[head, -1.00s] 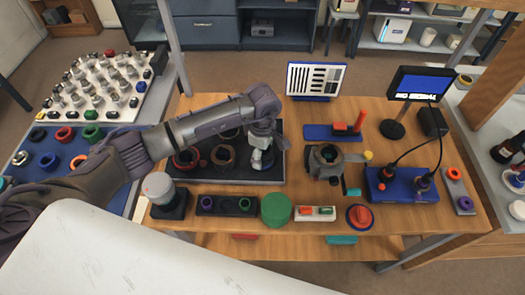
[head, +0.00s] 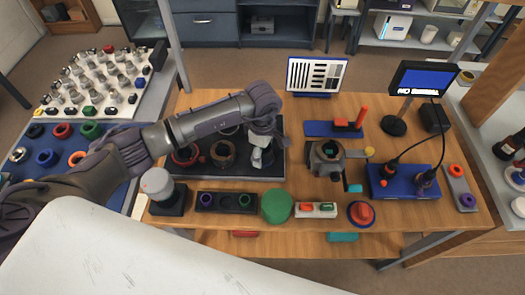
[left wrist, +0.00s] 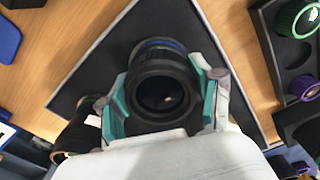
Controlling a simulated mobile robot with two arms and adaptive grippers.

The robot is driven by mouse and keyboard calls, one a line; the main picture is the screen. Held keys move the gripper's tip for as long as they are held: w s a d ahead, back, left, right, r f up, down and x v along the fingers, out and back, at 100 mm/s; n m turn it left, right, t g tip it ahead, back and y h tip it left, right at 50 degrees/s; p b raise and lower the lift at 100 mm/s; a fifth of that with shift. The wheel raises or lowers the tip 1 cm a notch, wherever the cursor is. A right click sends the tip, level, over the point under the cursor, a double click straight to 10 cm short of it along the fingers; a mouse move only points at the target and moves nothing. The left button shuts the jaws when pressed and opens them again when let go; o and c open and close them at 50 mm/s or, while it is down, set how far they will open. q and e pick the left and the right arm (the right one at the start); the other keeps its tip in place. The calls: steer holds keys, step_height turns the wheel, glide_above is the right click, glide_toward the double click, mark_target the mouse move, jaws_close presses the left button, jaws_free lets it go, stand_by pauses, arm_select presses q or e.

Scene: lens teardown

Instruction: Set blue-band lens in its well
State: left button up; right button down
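The blue-band lens (left wrist: 160,90) is a black barrel with a blue ring, seen end-on in the left wrist view above the dark mat (left wrist: 100,60). My left gripper (left wrist: 162,100) has its teal pads against both sides of the lens. In the head view my left gripper (head: 262,160) points down over the right part of the mat, and hides most of the lens there. A black tray of wells (head: 226,202) stands in front of the mat, with a purple-ringed lens at left, a green-ringed one at right and a dark, seemingly empty well between. My right gripper is out of view.
A grey-capped device (head: 159,188) stands left of the well tray, a green round block (head: 277,206) right of it. Red-ringed (head: 186,155) and brown-ringed (head: 223,154) parts lie on the mat. A clamp-like fixture (head: 326,158) stands to the right.

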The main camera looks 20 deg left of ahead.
arm_select(q)
steer(key=o, duration=0.4)
steer(key=shift+r, duration=0.15)
step_height(320, 180, up, 12)
steer(key=shift+f, duration=0.1)
stand_by(0.3)
